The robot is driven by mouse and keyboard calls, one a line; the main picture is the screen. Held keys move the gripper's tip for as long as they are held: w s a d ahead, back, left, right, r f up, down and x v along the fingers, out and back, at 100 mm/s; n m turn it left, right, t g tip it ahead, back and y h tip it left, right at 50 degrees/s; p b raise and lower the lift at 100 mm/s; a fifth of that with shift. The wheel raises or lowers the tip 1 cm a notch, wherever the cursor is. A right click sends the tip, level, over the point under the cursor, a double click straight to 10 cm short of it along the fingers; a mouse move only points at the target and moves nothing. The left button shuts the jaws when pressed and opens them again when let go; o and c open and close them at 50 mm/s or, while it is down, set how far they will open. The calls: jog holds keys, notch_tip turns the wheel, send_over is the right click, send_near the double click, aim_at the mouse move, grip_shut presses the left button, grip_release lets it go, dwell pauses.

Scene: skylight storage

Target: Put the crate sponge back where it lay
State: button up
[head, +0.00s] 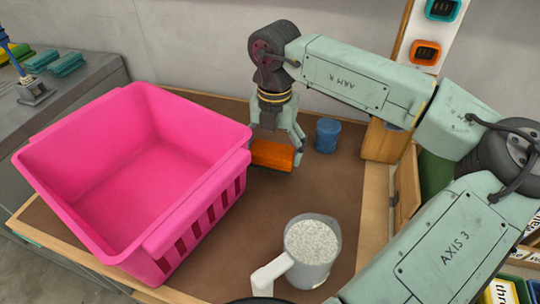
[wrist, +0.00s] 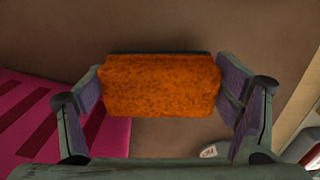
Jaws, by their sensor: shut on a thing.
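An orange sponge (head: 272,154) is held between the fingers of my gripper (head: 276,146), just beyond the right wall of the pink crate (head: 198,195). In the wrist view the sponge (wrist: 160,86) spans the gap between the two fingers of my gripper (wrist: 164,95). The crate (wrist: 50,120) shows its slotted side at the left of the wrist view. In the head view the crate is open at the top, and the part of its inside that shows is empty. I cannot tell whether the sponge touches the brown table.
A blue cup (head: 327,135) stands close to the right of my gripper. A clear jug of white grains (head: 312,250) stands at the table's front. The brown table top (head: 335,185) is bare between them. A wooden box (head: 385,140) stands at the right edge.

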aim_at(274, 158)
jog(key=shift+f+p, duration=0.3)
jog(key=shift+f, duration=1.35)
jog(key=shift+f, duration=0.15)
jog(key=o, duration=1)
jog(key=shift+c, duration=0.2)
